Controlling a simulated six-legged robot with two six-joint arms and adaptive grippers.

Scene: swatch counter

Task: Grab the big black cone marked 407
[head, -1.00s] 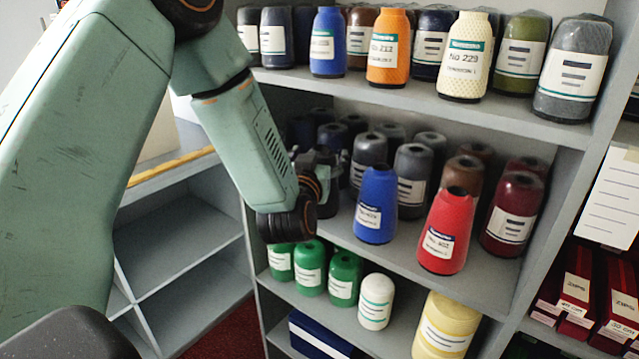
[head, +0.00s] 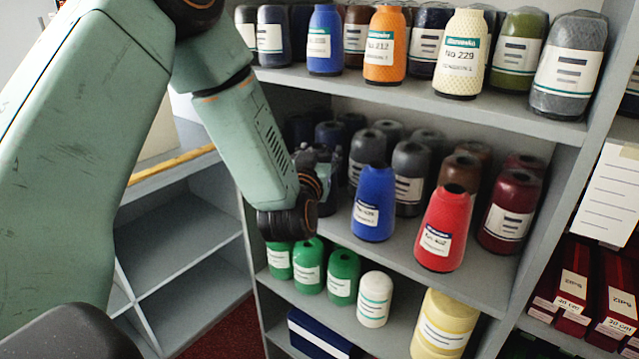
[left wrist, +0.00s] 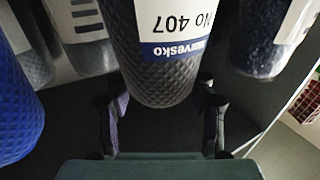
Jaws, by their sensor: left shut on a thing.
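The big black cone marked 407 (left wrist: 155,65) fills the top middle of the left wrist view. Its white label with a blue band reads upside down there. My left gripper (left wrist: 163,115) is shut on it, with one finger on each side of its lower part in that view. In the head view my left gripper (head: 312,178) is at the left end of the middle shelf. The cone there is dark and mostly hidden by the gripper. My right gripper is not in view.
A blue cone (head: 374,205) and a red cone (head: 443,230) stand at the front of the middle shelf, right of my gripper. Dark grey cones (head: 410,175) stand behind. The upper shelf (head: 420,103) is above, and green cones (head: 310,268) stand below.

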